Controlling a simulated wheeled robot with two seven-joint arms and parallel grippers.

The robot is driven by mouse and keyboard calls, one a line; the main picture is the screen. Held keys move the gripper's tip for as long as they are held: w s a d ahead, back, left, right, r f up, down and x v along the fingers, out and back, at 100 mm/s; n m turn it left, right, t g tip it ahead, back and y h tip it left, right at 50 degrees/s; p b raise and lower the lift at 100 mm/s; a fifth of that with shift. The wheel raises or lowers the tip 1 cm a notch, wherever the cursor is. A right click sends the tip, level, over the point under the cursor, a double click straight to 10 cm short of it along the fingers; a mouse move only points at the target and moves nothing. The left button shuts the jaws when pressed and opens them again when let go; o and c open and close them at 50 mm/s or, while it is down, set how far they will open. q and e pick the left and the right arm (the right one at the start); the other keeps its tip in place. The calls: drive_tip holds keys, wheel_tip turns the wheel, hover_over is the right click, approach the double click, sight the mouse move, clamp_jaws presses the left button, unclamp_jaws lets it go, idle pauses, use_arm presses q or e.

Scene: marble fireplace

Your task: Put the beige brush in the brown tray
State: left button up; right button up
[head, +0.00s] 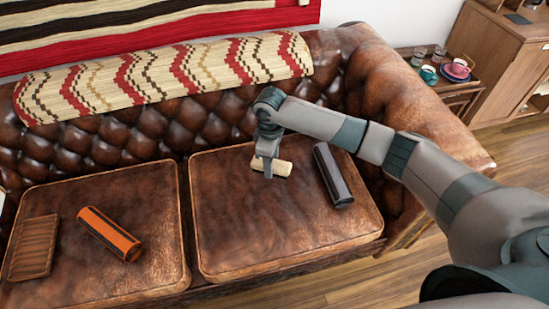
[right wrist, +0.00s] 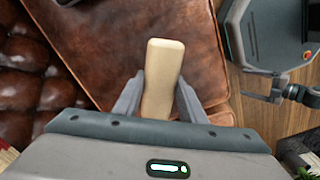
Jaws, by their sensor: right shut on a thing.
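The beige brush (head: 273,167) is at the right seat cushion of the brown leather sofa. My right gripper (head: 266,170) is shut on it. In the right wrist view the beige brush (right wrist: 162,75) lies between the two fingers of my right gripper (right wrist: 160,95). I cannot tell whether the brush touches the cushion. The brown tray (head: 33,247) is a ribbed, rectangular tray on the left cushion, at the far left, and looks empty. My left gripper is not in view.
An orange and black cylinder (head: 109,234) lies on the left cushion, just right of the tray. A dark grey cylinder (head: 333,175) lies on the right cushion, right of the brush. The sofa back (head: 150,125) rises behind. A side table (head: 458,95) holds cups.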

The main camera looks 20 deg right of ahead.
drive_tip(key=s+d+r+m, duration=0.2)
drive_tip(key=s+r+m, duration=0.3)
drive_tip(key=s+r, duration=0.3)
drive_tip(key=s+d+r+m, duration=0.2)
drive_tip(key=s+r+m, duration=0.4)
drive_tip(key=r, duration=0.7)
drive_tip(key=shift+s+d, duration=0.15)
drive_tip(key=shift+s, duration=0.85)
